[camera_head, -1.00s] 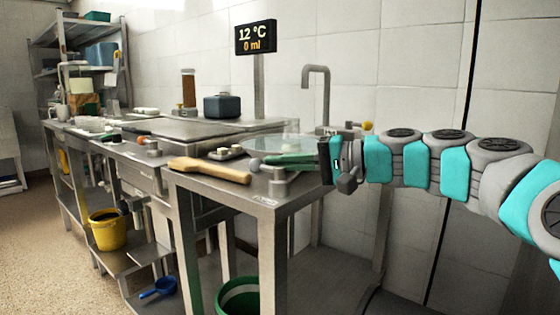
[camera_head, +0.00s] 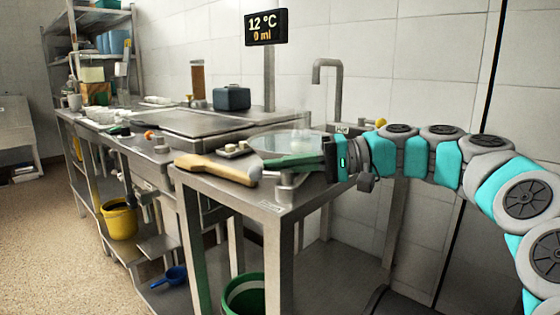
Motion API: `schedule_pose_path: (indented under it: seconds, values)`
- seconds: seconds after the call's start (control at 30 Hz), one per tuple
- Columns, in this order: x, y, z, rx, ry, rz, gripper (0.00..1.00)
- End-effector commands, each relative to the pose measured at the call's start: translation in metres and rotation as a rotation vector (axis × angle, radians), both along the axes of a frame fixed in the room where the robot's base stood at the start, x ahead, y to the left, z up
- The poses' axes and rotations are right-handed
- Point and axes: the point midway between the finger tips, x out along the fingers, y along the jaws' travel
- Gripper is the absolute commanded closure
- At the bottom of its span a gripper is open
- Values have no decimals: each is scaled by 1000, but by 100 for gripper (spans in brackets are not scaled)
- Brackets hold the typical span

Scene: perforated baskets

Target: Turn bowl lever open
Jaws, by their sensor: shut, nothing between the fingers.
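A clear glass bowl (camera_head: 272,139) rests at the rear right of the near steel table. A short metal post (camera_head: 285,186) stands at the table's front corner, below the bowl. A pale round knob (camera_head: 254,169), which looks like the lever's end, shows left of the post; the arm of the lever is mostly hidden. My gripper (camera_head: 268,163) reaches in from the right with its dark green fingers over the table, in front of the bowl. The fingers are shut and empty. Their tips are close to the knob; I cannot tell if they touch it.
A wooden-coloured paddle (camera_head: 214,168) lies left of the knob, by a small tray (camera_head: 235,150). A tap (camera_head: 326,88) rises behind the bowl. A display (camera_head: 267,27) reads 12 °C, 0 ml. A green bucket (camera_head: 246,294) stands below.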

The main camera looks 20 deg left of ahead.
Motion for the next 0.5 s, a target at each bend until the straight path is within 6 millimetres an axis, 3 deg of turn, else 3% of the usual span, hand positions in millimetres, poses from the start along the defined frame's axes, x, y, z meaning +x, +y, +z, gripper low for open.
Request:
schedule_pose_path:
  seconds: [0.5]
  values:
    - [-11, 7, 0, -3, 2, -2, 100]
